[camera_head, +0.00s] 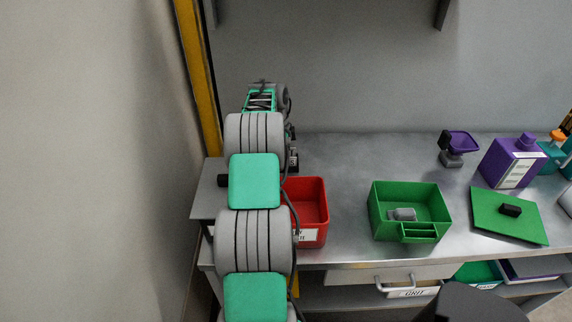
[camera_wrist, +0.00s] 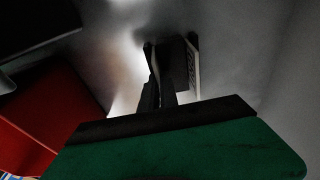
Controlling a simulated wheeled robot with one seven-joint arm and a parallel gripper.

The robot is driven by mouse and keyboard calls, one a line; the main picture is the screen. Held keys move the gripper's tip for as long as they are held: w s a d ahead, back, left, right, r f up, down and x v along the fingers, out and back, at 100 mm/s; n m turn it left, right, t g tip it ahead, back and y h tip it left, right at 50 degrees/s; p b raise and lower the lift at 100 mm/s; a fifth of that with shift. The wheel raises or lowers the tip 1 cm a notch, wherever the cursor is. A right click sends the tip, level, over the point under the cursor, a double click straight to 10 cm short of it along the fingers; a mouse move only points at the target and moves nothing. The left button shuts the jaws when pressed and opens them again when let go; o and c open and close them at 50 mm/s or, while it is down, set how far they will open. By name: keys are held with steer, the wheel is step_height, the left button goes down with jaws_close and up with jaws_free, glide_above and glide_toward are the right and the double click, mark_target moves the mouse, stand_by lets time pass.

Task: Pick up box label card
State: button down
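My gripper (camera_wrist: 162,85) shows in the wrist view as dark fingers beyond its green and black body. A thin pale card with dark lettering (camera_wrist: 194,66) stands on edge at the right of the fingers; it may be the box label card. I cannot tell whether the fingers touch it or how wide they are apart. In the head view my arm hides most of the gripper; a small dark part with a white lettered patch (camera_head: 293,159) shows beside it, above the back-left of the bench.
A red bin (camera_head: 316,239) with a white front label stands close to my arm; it shows left in the wrist view (camera_wrist: 40,115). A green bin (camera_head: 378,220) holds a grey part. A yellow post (camera_head: 197,75) rises left.

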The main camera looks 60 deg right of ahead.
steer(key=shift+r, duration=0.1)
steer(key=shift+r, duration=0.2)
step_height(320, 180, up, 2)
steer(key=shift+r+b, duration=0.25)
steer(key=shift+b, duration=0.4)
steer(key=s+a+r+b, duration=0.1)
steer(key=s+a+r, duration=0.1)
steer(key=s+r, duration=0.3)
steer(key=s+a+r+b, duration=0.1)
steer(key=s+a+r, duration=0.1)
steer(key=s+r, duration=0.3)
steer(key=s, duration=0.3)
steer(key=shift+s+a+b, duration=0.15)
steer(key=shift+a+b, duration=0.1)
steer(key=shift+b, duration=0.05)
